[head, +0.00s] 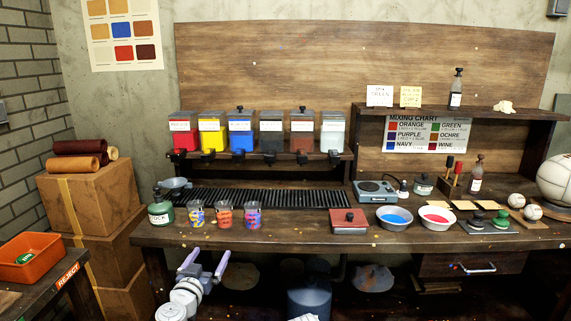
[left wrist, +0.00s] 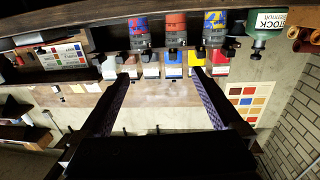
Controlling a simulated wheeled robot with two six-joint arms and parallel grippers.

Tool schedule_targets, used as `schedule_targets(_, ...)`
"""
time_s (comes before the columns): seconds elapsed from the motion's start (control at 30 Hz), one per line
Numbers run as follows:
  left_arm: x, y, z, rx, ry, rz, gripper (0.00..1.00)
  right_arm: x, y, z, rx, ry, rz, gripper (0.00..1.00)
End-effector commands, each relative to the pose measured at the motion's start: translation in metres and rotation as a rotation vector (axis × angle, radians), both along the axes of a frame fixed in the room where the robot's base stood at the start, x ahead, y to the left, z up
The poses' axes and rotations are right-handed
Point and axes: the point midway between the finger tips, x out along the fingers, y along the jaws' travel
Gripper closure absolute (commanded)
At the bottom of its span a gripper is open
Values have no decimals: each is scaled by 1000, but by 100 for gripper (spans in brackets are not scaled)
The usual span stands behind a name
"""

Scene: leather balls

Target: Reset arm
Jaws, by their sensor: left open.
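My left gripper (head: 211,253) is in front of the workbench (head: 300,234), below its front edge at the left of the head view. Its two fingers are spread apart with nothing between them. In the left wrist view, where the scene is upside down, the open fingers (left wrist: 162,75) point toward the bench. Three paint-marked cups (head: 223,216) stand on the bench behind the gripper, apart from it. Two small white balls (head: 516,201) and a large white ball (head: 556,180) sit at the right end. My right gripper is in neither view.
A green stock bottle (head: 160,211) stands left of the cups. A red-lidded box (head: 349,221), a blue-filled bowl (head: 394,217) and a red-filled bowl (head: 436,217) line the bench front. An orange reject bin (head: 32,262) is at far left. Several paint dispensers (head: 240,133) hang behind.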

Motion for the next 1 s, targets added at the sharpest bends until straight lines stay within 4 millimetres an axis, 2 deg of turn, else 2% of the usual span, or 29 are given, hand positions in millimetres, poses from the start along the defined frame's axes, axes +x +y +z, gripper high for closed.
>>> schedule_targets(0.17,-2,-24,-9,0,43,-87,0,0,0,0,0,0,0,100)
schedule_targets(0.37,-11,-60,-33,-3,157,-225,0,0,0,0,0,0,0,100)
schedule_targets(0.47,-20,-81,-53,-1,258,-301,0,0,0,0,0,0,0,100)
schedule_targets(0.57,-36,-99,-83,2,410,-371,0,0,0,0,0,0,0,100)
schedule_targets(0.63,-54,-109,-110,9,565,-406,0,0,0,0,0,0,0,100)
schedule_targets(0.7,-75,-111,-140,18,747,-403,0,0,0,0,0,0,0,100)
schedule_targets(0.8,-107,-102,-173,38,986,-339,0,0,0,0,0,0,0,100)
schedule_targets(0.9,-135,-84,-195,56,1183,-224,0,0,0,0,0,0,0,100)
schedule_targets(1.0,-161,-63,-208,77,1343,-80,0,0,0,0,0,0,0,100)
